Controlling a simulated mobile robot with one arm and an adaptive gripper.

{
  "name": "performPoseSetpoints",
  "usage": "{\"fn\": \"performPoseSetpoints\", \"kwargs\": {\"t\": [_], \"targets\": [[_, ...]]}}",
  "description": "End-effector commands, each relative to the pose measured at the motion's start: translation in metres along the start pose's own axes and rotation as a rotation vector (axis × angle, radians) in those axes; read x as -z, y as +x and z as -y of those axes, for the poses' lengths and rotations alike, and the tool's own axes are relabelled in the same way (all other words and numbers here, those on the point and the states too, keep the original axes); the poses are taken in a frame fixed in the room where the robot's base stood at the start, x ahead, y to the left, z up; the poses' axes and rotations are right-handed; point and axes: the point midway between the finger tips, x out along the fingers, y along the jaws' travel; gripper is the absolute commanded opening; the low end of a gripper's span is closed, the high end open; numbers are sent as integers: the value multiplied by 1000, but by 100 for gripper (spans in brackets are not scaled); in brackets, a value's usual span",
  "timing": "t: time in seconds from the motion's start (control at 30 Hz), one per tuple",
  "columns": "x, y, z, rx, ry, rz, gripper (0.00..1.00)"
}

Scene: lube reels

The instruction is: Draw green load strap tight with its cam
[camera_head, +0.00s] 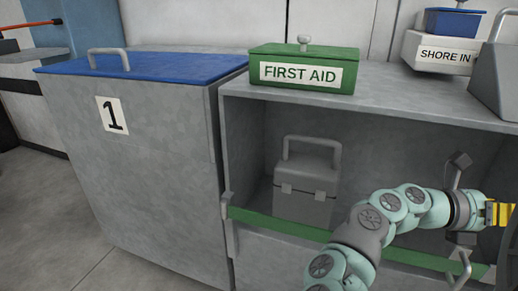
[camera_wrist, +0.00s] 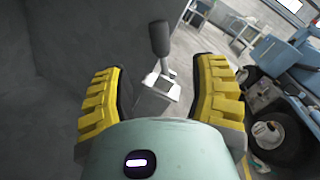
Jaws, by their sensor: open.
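The green strap (camera_head: 285,226) runs across the lower front of the open grey cabinet, from a bracket at its left post toward the lower right. My arm hides part of it. My gripper (camera_head: 502,213), with yellow fingers, is at the right edge of the head view, above the strap's right part. In the wrist view my gripper (camera_wrist: 160,70) is open, its fingers wide apart. A lever with a dark grip (camera_wrist: 160,38) on a pale metal bracket (camera_wrist: 156,92) shows between the fingers; it looks like the cam. I cannot tell whether the fingers touch it.
A grey toolbox (camera_head: 305,190) stands inside the cabinet (camera_head: 395,95). A green first aid box (camera_head: 303,68) sits on top, with a labelled bin (camera_head: 437,52) farther right. A grey chest (camera_head: 150,165) with a blue lid stands left. Open floor lies at lower left.

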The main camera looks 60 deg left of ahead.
Motion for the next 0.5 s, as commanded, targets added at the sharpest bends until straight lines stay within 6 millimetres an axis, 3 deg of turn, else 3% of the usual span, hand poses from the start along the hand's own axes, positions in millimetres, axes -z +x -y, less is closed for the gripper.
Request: {"fn": "performPoseSetpoints", "kwargs": {"t": [0.2,0.5], "targets": [[2,44,1,8,3,-2,59],[1,82,0,4,-1,-1,59]]}}
